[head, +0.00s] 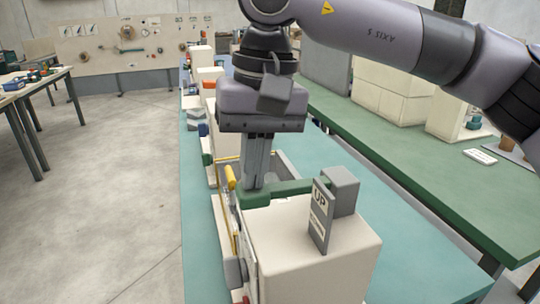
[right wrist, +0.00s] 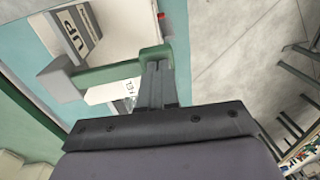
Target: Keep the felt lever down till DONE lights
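The green felt lever (head: 290,190) lies nearly level across the top of a cream machine (head: 310,250). Its far end meets a grey block (head: 342,188) beside a grey plate (head: 320,217) marked UP. My right gripper (head: 256,182) points down with its fingers together at the lever's free end. In the right wrist view the fingertips (right wrist: 157,66) meet or overlap the green lever (right wrist: 115,70) near its thick end; I cannot tell whether they press on it. A white label partly reading FELT (right wrist: 127,92) shows there. No lit DONE lamp is visible. My left gripper is out of view.
The machine stands on a teal bench (head: 430,270), with a yellow handle (head: 230,178) at its left side. More machines line the bench behind my gripper. A green bench (head: 400,150) runs along the right. The floor (head: 110,200) at left is clear.

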